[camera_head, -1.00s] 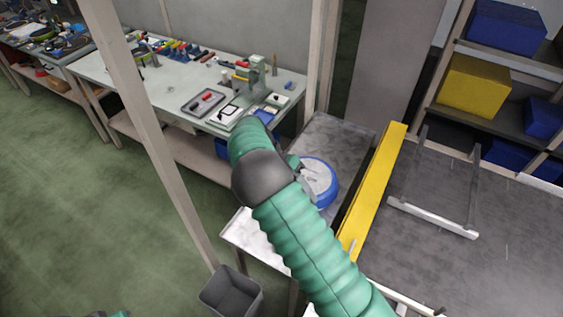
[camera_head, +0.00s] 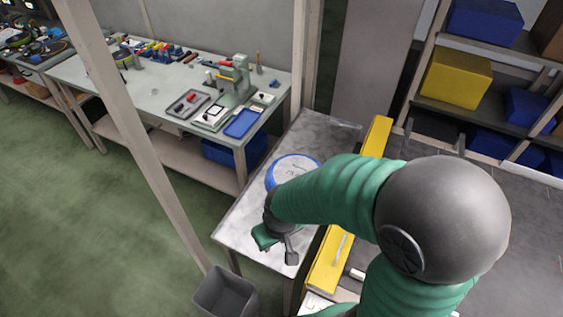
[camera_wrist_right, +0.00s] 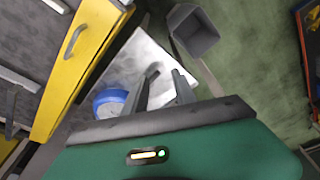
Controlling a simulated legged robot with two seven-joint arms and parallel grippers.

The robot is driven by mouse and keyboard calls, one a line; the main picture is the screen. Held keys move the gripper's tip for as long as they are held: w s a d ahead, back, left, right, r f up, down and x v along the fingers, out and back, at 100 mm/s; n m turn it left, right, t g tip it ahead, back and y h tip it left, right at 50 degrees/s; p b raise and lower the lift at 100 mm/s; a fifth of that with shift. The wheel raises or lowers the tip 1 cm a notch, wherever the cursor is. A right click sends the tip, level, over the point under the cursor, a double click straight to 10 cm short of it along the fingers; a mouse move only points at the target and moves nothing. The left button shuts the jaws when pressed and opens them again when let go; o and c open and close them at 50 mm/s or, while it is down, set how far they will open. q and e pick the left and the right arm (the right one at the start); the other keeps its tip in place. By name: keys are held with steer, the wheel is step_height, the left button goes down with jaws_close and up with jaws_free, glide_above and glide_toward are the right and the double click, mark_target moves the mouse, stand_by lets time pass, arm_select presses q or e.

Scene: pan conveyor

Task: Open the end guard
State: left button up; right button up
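The end guard is a long yellow panel (camera_head: 376,137) standing along the edge of the conveyor. It has a pale bar handle (camera_head: 341,247) near its front end. In the right wrist view the yellow guard (camera_wrist_right: 88,52) is at the upper left, with the grey handle (camera_wrist_right: 75,41) on it. My right gripper (camera_head: 279,247) is over the grey side table, left of the guard and apart from the handle. In the right wrist view its two fingers (camera_wrist_right: 165,73) are apart with nothing between them. My right arm hides part of the guard. My left gripper is out of view.
A blue-rimmed round pan (camera_head: 291,170) lies on the side table (camera_head: 235,228), beside my right gripper. A grey bin (camera_head: 225,292) stands on the floor. A wooden post (camera_head: 140,140) rises at the left. A workbench (camera_head: 85,72) with tools is behind.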

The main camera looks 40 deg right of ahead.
steer(key=s+d+r+m+g+p, duration=0.1)
steer(key=d+r+m+g+p, duration=0.1)
steer(key=d+m, duration=0.6)
steer(key=m+g+p, duration=0.1)
steer(key=m+g, duration=0.1)
steer(key=m, duration=0.1)
glide_toward(340, 248)
steer(key=shift+h, duration=0.4)
steer(key=f, duration=0.5)
steer(key=s+f, duration=0.1)
steer(key=f, duration=0.1)
steer(key=shift+f+b, duration=0.15)
steer(key=shift+b, duration=0.25)
steer(key=shift+s+d+f, duration=0.1)
steer(key=shift+d+f, duration=0.05)
steer(key=shift+f, duration=0.25)
steer(key=shift+r, duration=0.1)
steer(key=shift+a, duration=0.2)
steer(key=shift+c, duration=1)
steer(key=shift+a, duration=0.1)
steer(key=c, duration=0.5)
